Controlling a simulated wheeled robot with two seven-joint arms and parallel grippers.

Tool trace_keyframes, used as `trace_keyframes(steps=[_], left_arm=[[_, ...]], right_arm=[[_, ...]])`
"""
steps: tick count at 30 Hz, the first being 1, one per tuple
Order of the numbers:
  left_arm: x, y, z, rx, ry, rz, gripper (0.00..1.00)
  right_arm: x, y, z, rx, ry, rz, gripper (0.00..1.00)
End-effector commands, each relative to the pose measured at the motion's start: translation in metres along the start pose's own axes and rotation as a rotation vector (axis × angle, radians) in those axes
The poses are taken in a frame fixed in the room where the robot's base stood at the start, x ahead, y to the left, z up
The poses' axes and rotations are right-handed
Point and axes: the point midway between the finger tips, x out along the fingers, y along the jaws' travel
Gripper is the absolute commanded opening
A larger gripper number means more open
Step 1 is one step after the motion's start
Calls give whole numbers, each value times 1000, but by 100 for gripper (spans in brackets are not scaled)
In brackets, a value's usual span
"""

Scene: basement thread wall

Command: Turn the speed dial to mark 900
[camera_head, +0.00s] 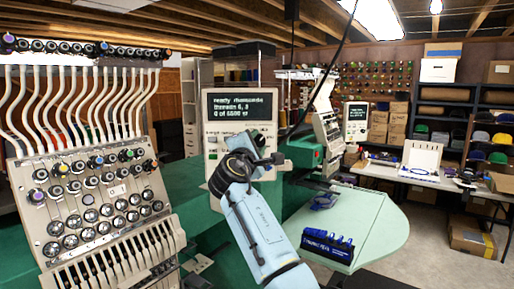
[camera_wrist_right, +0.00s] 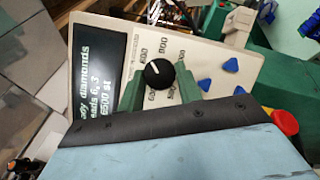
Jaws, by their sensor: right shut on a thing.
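The speed dial (camera_wrist_right: 158,73) is a round black knob with a white pointer line, on the cream control panel (camera_wrist_right: 196,58). In the right wrist view its pointer points to the upper left of the picture. In the head view the right gripper (camera_head: 268,159) is in front of the panel (camera_head: 214,138) and hides the dial. My left gripper is not in view.
The panel's dark screen (camera_head: 240,104) shows lit text. Blue triangular buttons (camera_wrist_right: 231,65) and a red knob (camera_wrist_right: 285,122) are close to the gripper. A thread-tension unit (camera_head: 92,190) stands left. A pale green table (camera_head: 375,220) with a dark blue box (camera_head: 328,246) is right.

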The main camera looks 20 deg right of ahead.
Motion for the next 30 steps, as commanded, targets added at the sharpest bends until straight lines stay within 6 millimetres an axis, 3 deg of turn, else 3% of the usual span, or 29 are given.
trace_keyframes(steps=[15,30], left_arm=[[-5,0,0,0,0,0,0],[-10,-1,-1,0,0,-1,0]], right_arm=[[0,4,0,401,1,-169,12],[0,4,0,546,2,-229,12]])
